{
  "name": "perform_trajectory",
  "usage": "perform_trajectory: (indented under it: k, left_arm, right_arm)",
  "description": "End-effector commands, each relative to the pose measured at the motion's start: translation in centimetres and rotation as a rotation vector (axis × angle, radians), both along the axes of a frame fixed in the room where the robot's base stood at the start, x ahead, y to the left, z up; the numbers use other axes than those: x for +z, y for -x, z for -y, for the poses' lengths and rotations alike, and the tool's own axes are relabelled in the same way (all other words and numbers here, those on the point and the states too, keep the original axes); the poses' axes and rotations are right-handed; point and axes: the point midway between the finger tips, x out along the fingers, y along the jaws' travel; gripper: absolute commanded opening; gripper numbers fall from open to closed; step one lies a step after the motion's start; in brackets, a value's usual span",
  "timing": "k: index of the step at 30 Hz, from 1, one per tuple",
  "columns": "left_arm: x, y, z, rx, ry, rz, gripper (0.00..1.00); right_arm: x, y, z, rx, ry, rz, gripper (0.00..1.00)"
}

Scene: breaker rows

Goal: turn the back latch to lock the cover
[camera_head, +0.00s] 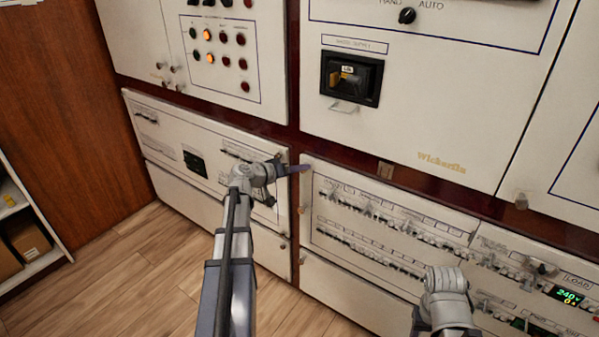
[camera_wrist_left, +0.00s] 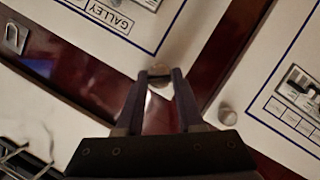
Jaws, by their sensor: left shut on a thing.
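My left gripper (camera_head: 300,168) reaches the upper left corner of the breaker panel cover (camera_head: 335,172) in the head view. In the left wrist view its two dark fingers (camera_wrist_left: 160,78) are shut on a small round metal latch (camera_wrist_left: 160,72) with a dark slot line across it. The latch sits by the dark red frame, at the edge of a white panel lettered GALLEY. In the head view the gripper hides this latch. My right arm (camera_head: 445,290) shows at the lower right, but its fingers cannot be seen.
A second round knob (camera_wrist_left: 228,116) sits close to the left fingers. Breaker rows (camera_head: 375,215) run across the lower right panel. A shore-supply socket (camera_head: 351,78) is set in the panel above. A shelf (camera_head: 30,225) stands at the far left; the wood floor (camera_head: 130,260) is clear.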

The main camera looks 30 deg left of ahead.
Motion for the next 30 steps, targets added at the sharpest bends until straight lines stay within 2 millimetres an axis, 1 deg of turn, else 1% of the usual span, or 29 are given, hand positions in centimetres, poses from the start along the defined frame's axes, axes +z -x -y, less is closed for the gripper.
perform_trajectory:
  k: [1,18,24,30]
  left_arm:
    - [-0.4,-0.1,-0.2,0.0,0.043,-0.006,0.0]
    - [-0.9,0.0,-0.4,-0.002,0.575,-0.049,0.0]
    - [-1.0,0.0,-0.4,-0.002,0.734,-0.061,0.0]
    - [-1.0,0.0,-0.4,-0.002,0.853,-0.071,0.0]
  right_arm:
    - [-0.6,0.0,0.0,0.0,0.0,0.0,0.54]
    - [-4.6,0.0,0.0,0.0,0.0,0.0,0.54]
    - [-6.0,0.0,0.0,0.0,0.002,0.001,0.54]
    - [-6.9,0.0,0.1,0.001,0.004,0.001,0.54]
